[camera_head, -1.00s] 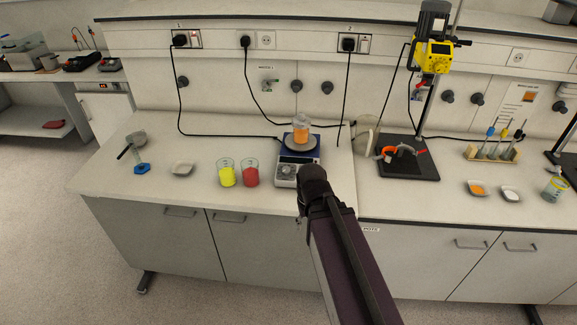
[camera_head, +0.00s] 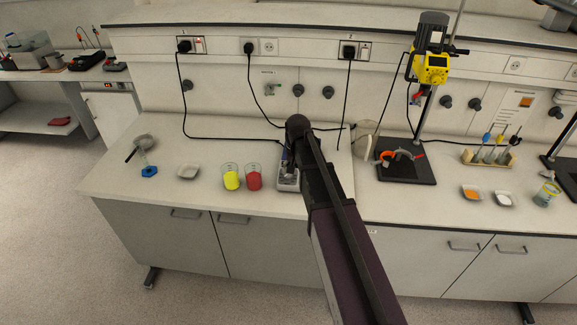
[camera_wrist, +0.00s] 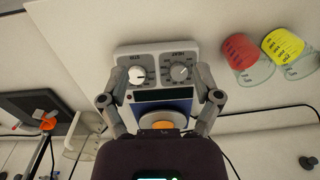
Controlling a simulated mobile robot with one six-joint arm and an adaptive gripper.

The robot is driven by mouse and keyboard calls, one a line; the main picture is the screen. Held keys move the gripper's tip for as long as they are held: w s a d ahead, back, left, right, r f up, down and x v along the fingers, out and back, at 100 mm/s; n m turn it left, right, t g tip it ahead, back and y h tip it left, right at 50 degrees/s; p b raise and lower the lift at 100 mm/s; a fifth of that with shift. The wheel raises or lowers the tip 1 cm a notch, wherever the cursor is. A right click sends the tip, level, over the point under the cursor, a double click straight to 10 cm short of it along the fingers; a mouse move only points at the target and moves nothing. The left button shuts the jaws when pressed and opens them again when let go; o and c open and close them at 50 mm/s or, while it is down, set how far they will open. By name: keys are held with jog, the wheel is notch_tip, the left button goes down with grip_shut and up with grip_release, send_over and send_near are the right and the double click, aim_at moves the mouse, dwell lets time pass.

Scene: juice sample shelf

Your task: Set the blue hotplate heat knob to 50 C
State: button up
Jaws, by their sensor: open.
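The blue hotplate (camera_wrist: 184,106) is seen upside down in the wrist view, with a pale control panel at the top. The panel has two knobs: the heat knob (camera_wrist: 180,73) on the right and the stir knob (camera_wrist: 137,76) on the left. A dark display lies below them. My gripper (camera_wrist: 161,82) is open, its fingers on either side of the panel and apart from the heat knob. The knob's setting is too small to read. In the head view, my arm hides most of the hotplate (camera_head: 287,182).
Beakers of yellow (camera_head: 231,178) and red (camera_head: 254,179) stand just left of the hotplate. A white dish (camera_head: 188,172) lies farther left. A stirrer stand with a dark base (camera_head: 405,168) stands to the right. A cable runs behind on the bench.

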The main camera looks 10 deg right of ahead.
notch_tip(320, 180, up, 4)
jog(key=m+p, duration=0.2)
send_over(288, 175)
jog(key=shift+w+d+f, duration=0.1)
jog(key=shift+d+f, duration=0.1)
jog(key=shift+d, duration=0.2)
jog(key=shift+f, duration=0.15)
jog(key=f+b, duration=1.3)
jog(key=shift+w+a+f, duration=0.2)
jog(key=shift+a+f, duration=0.05)
jog(key=shift+a, duration=0.1)
grip_shut()
dwell(0.4)
